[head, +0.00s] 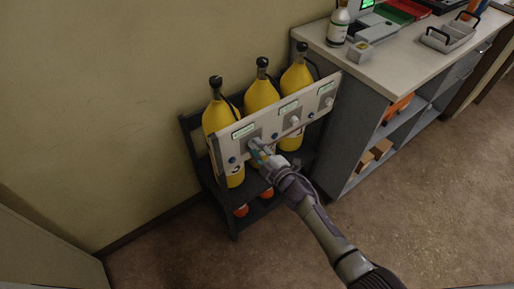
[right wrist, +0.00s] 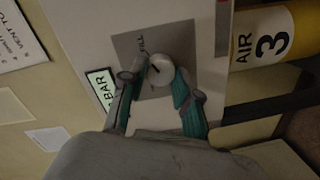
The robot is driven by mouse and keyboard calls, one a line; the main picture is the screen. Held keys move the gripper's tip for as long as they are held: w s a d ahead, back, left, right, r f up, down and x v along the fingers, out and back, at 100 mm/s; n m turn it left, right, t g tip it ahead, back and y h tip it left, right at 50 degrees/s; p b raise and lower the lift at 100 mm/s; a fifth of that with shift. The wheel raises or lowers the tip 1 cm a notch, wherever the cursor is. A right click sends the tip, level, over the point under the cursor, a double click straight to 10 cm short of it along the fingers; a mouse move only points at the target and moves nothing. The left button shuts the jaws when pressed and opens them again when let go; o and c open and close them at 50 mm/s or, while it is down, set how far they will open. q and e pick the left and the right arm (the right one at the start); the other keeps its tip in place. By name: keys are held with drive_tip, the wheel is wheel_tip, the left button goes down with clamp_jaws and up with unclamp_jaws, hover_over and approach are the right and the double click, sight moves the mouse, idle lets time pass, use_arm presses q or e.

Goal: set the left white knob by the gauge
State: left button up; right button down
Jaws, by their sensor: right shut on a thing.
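The left white knob (right wrist: 161,72) sits on a grey square plate marked FILL in the right wrist view, with a dark pointer mark on its face. My right gripper (right wrist: 156,80) has its teal fingers on either side of the knob, shut on it. In the head view my right gripper (head: 259,152) reaches the left end of the white panel (head: 284,124) and mostly hides this knob. The left gauge (head: 243,131) is a small pale green display above it. In the wrist view the gauge (right wrist: 101,89) shows BAR; its number is hidden. My left gripper is out of view.
Yellow bottles (head: 219,116) stand behind the panel in a dark rack (head: 230,215). A middle white knob (head: 294,120) and a right white knob (head: 328,101) are on the same panel. A counter (head: 385,68) stands to the right. The floor in front is clear.

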drive_tip(key=shift+f, duration=0.1)
drive_tip(key=c, duration=0.8)
unclamp_jaws()
drive_tip(key=shift+s+d, duration=0.1)
drive_tip(key=v, duration=1.2)
